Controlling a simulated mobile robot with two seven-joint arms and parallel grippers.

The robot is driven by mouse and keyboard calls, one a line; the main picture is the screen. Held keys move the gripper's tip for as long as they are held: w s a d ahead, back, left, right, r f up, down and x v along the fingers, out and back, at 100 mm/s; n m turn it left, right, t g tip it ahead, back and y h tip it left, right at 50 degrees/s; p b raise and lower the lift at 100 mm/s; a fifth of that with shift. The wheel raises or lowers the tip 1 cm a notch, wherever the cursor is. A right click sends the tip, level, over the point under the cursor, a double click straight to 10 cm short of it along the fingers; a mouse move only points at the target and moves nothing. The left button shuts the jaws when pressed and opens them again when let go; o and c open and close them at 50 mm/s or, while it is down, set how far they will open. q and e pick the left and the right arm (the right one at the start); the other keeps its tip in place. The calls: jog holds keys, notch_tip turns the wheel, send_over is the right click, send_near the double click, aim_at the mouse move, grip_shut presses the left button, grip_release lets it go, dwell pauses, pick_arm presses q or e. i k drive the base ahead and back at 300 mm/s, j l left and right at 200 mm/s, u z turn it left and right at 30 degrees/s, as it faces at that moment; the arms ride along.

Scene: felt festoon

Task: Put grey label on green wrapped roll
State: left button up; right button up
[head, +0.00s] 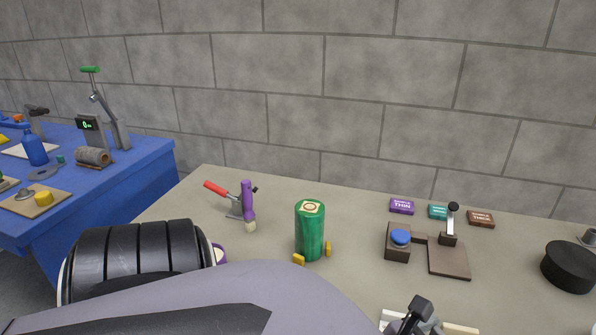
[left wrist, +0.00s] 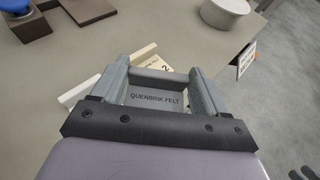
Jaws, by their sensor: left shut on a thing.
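The green wrapped roll (head: 310,231) stands upright on the beige table, with a cream, marked patch on its top. The grey label (left wrist: 155,98), printed "QUENBRIK FELT", is between the fingers of my left gripper (left wrist: 160,73), which is shut on it.
Small yellow blocks (head: 299,259) sit at the roll's foot. A red-handled hammer (head: 216,189) and a purple-handled tool (head: 248,204) lie to its left. A blue-button device (head: 400,238) stands to its right, with a black round block (head: 570,267) farther right.

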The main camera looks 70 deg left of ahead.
aim_at(310, 206)
jog(key=k+j, duration=0.35)
jog(key=j, duration=0.2)
jog(key=k+j, duration=0.4)
jog(key=j, duration=0.15)
jog(key=i+j, duration=0.1)
jog(key=j, duration=0.3)
jog(key=i, duration=0.2)
